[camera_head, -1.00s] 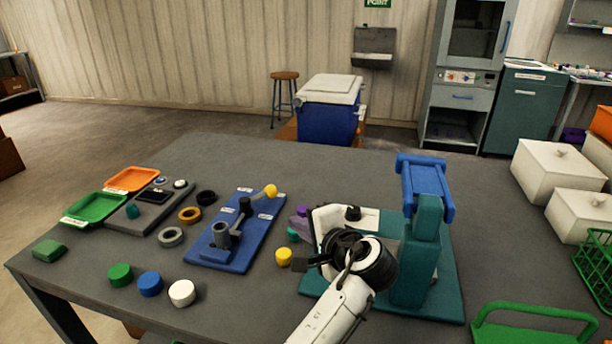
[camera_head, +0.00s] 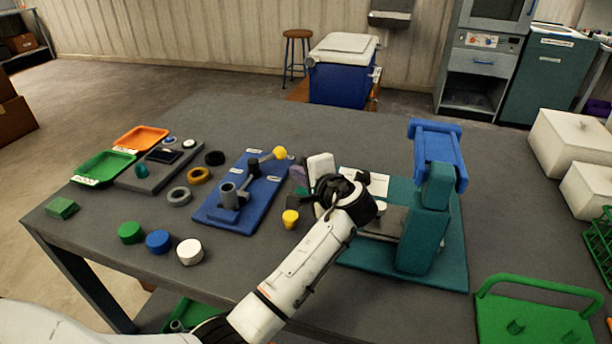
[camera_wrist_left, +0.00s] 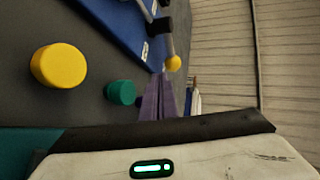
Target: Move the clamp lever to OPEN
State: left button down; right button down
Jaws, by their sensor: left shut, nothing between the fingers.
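The clamp lever (camera_head: 266,158) stands on a blue base plate (camera_head: 212,212) left of the middle of the table. Its dark arm ends in a yellow ball knob (camera_head: 280,153), pointing to the right and away from me. The white labels on the plate are too small to read. The knob also shows in the left wrist view (camera_wrist_left: 173,63). My left gripper (camera_head: 318,198) is to the right of the plate, apart from the lever. My right gripper is out of view.
A teal stand with a blue top (camera_head: 437,150) rises right of my arm. Green, blue and white round caps (camera_head: 158,242) lie in front of the plate.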

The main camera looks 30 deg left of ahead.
aim_at(282, 157)
pick_arm(q)
jog(key=w+a, duration=0.2)
jog(key=a, duration=0.1)
jog(key=w+a, duration=0.1)
jog(key=a, duration=0.1)
jog(key=shift+w+a+p, duration=0.15)
jog(key=shift+w+p, duration=0.1)
jog(key=shift+p, duration=0.1)
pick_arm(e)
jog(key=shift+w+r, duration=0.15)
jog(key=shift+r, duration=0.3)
pick_arm(q)
jog(key=shift+f, duration=0.1)
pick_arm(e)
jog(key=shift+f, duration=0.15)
